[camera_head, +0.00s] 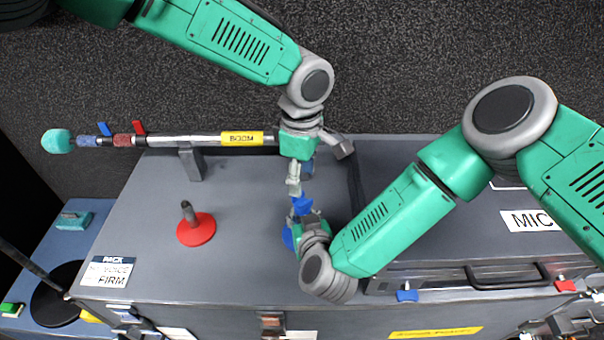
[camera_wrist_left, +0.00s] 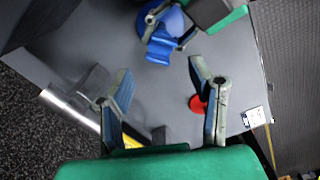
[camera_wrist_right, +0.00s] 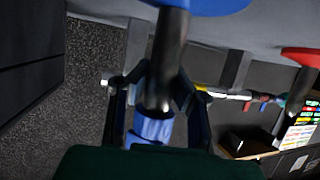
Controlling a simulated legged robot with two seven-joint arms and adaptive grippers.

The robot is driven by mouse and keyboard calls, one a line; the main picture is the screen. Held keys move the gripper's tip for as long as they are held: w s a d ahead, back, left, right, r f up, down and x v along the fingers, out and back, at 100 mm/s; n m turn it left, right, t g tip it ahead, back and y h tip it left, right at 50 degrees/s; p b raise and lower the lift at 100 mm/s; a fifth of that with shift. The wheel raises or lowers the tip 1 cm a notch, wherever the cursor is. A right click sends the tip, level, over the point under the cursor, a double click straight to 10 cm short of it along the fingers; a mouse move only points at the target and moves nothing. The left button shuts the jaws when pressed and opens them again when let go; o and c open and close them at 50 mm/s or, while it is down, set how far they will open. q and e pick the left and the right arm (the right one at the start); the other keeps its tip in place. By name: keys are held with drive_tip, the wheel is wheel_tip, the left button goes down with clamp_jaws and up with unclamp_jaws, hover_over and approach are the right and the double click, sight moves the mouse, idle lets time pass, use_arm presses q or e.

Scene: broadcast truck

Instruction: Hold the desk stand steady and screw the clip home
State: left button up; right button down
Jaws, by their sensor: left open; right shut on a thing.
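The blue desk stand has a round blue base (camera_head: 287,238) on the grey case top, mostly hidden by my right gripper. Its dark post (camera_wrist_right: 172,50) shows in the right wrist view. A blue clip (camera_head: 302,204) sits at the free end of the post; it also shows in the left wrist view (camera_wrist_left: 158,48). Whether it is fully seated I cannot tell. My right gripper (camera_wrist_right: 155,92) is shut on the post, just below the clip. My left gripper (camera_head: 317,168) is open and empty, its fingers apart from the clip and short of it.
A red stand (camera_head: 196,232) with a bare dark post stands to the left on the case (camera_head: 240,280). A boom pole (camera_head: 200,140) with a yellow label lies along the back edge. A dark MIC case (camera_head: 450,255) fills the right side.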

sight(302, 203)
use_arm(q)
drive_tip(key=shift+f, duration=4)
clamp_jaws()
